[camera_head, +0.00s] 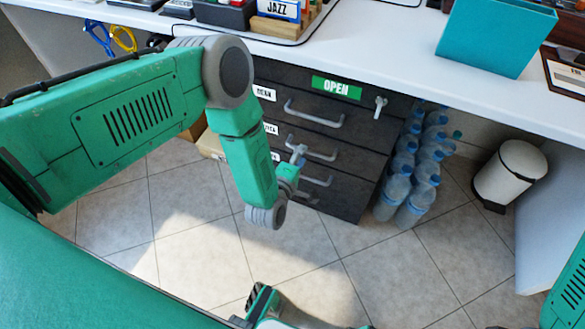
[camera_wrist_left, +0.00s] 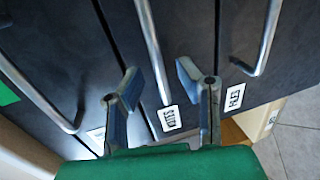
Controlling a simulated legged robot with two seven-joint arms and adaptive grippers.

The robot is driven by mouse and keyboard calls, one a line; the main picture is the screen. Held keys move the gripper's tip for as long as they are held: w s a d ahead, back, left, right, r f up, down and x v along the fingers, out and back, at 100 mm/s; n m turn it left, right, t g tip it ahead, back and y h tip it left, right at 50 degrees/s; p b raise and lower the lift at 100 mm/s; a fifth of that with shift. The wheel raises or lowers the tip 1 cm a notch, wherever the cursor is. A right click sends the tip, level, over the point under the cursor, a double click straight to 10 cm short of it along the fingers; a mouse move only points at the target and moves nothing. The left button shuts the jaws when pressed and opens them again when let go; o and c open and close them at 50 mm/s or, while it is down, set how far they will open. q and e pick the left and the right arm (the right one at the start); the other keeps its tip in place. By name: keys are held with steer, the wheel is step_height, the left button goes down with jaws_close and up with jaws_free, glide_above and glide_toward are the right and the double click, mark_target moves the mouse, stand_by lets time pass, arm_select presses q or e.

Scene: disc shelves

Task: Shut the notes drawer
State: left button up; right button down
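The dark drawer cabinet (camera_head: 345,198) stands under the white desk. In the left wrist view, the notes drawer is the middle one, with a white label reading NOTES (camera_wrist_left: 170,118) near the end of its bar handle (camera_wrist_left: 150,45). That handle also shows in the head view (camera_head: 322,154). My left gripper (camera_head: 298,156) is at the cabinet front by this handle. In the left wrist view its two fingers (camera_wrist_left: 158,82) are apart, with the handle's lower end appearing between them. I cannot tell contact or how far the drawer stands out.
The files drawer (camera_wrist_left: 235,97) is beside the notes drawer in the wrist view. Water bottles (camera_head: 413,180) and a white bin (camera_head: 510,172) stand to the right. Tiled floor lies clear in front.

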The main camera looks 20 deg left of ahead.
arm_select(q)
steer(key=v, duration=0.9)
steer(key=s+a+m+g, duration=0.5)
steer(key=s+m+g, duration=0.35)
steer(key=s, duration=0.45)
steer(key=s+a+m+g, duration=0.5)
steer(key=s+m+g, duration=0.2)
steer(key=s+m, duration=0.4)
step_height(320, 180, up, 13)
steer(key=n+p, duration=0.1)
steer(key=p, duration=1.2)
steer(key=shift+s+y, duration=0.3)
steer(key=shift+s, duration=0.05)
steer(key=shift+f+t, duration=0.1)
steer(key=shift+t, duration=0.15)
steer(key=shift+c, duration=0.4)
